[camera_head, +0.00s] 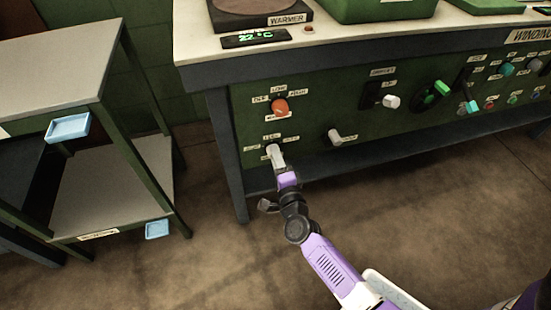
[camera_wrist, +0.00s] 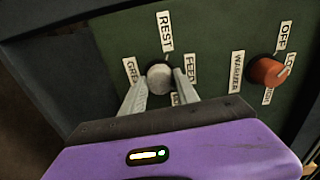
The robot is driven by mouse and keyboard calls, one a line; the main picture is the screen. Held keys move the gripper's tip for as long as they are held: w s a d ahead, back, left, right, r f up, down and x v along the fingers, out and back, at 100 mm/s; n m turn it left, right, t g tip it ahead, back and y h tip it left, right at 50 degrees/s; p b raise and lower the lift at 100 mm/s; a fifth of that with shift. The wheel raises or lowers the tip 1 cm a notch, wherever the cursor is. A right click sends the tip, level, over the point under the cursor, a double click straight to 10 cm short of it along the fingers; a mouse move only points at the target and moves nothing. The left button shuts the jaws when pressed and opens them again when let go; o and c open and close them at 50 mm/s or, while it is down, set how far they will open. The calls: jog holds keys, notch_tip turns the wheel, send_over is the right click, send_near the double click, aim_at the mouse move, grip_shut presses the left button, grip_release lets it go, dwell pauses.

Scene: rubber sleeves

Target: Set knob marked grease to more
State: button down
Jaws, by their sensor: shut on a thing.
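A pale grey knob (camera_wrist: 159,77) sits on the green panel, with a partly hidden label beginning "GRE" (camera_wrist: 131,72) at its left in the wrist view. Labels "REST" (camera_wrist: 165,31) and "FEED" (camera_wrist: 190,69) stand above and right of it. Another label (camera_wrist: 177,99) below is mostly covered by a finger, and I cannot read it. My gripper (camera_wrist: 159,84) is shut on this knob, one finger on each side. In the head view my gripper (camera_head: 275,156) reaches the panel's lower left and largely hides the knob. I cannot tell which way the knob points.
An orange warmer knob (camera_wrist: 268,71) is close by on the panel; it shows above my gripper in the head view (camera_head: 280,106). Another pale knob (camera_head: 335,137) is to the right. A shelf unit (camera_head: 90,180) with blue trays stands left. Floor in front is clear.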

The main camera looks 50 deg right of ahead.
jog(key=m+b, duration=0.2)
jog(key=m, duration=0.4)
jog(key=shift+f, duration=0.1)
jog(key=shift+m, duration=0.3)
dwell(0.3)
jog(key=c, duration=0.9)
grip_release()
jog(key=shift+s, duration=0.1)
jog(key=p+v, duration=0.1)
jog(key=v, duration=0.6)
jog(key=shift+s+a, duration=0.25)
jog(key=shift+s, duration=0.05)
